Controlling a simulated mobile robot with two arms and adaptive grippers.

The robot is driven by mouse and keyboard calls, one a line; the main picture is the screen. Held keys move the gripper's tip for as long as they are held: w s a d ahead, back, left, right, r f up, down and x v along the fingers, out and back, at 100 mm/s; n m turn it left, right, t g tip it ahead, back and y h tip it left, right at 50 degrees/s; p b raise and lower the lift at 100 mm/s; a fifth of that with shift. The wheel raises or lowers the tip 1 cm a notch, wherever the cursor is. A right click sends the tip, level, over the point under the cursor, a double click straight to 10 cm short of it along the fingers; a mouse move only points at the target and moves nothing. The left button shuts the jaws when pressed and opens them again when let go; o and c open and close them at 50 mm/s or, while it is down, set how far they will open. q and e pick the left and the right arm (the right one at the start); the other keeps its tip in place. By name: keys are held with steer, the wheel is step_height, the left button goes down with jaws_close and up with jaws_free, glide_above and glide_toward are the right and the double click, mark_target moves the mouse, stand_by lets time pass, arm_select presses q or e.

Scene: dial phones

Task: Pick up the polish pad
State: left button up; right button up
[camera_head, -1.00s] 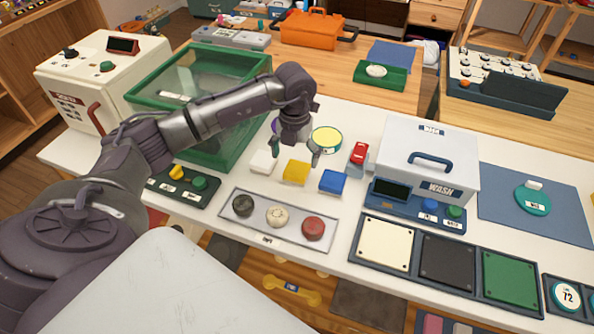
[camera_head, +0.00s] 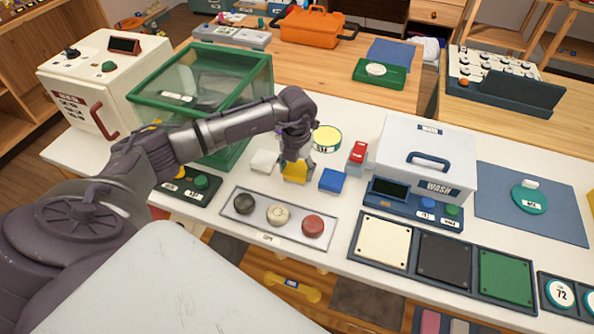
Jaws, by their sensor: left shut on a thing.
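A yellow block-shaped pad (camera_head: 294,175) sits on the white table between a white pad (camera_head: 264,161) and a blue pad (camera_head: 333,180). No label naming the polish pad can be read on these pads. My left gripper (camera_head: 297,166) reaches down over the yellow pad and is shut on it. The fingers hide part of the pad's top and sides. The pad still appears at table level. My right gripper is not in view.
A grey tray (camera_head: 262,224) with black, cream and red round pieces lies in front. A green-framed glass case (camera_head: 258,98) stands left behind the arm. The white wash box (camera_head: 455,148) stands right. A red item (camera_head: 358,151) and yellow-topped tin (camera_head: 327,138) are close by.

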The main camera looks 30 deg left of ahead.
mark_target(297, 168)
arm_select(q)
steer(key=shift+c, duration=0.7)
steer(key=shift+r, duration=0.1)
steer(key=shift+r, duration=0.55)
step_height(297, 168, up, 2)
steer(key=shift+r+b, duration=0.25)
steer(key=shift+b, duration=0.35)
steer(key=w+d+r+b, duration=0.2)
steer(key=w+d+r, duration=0.3)
steer(key=d, duration=0.5)
step_height(297, 168, up, 2)
steer(key=shift+w+d+r+b, duration=0.1)
steer(key=shift+w+d+b, duration=0.1)
steer(key=shift+b, duration=0.15)
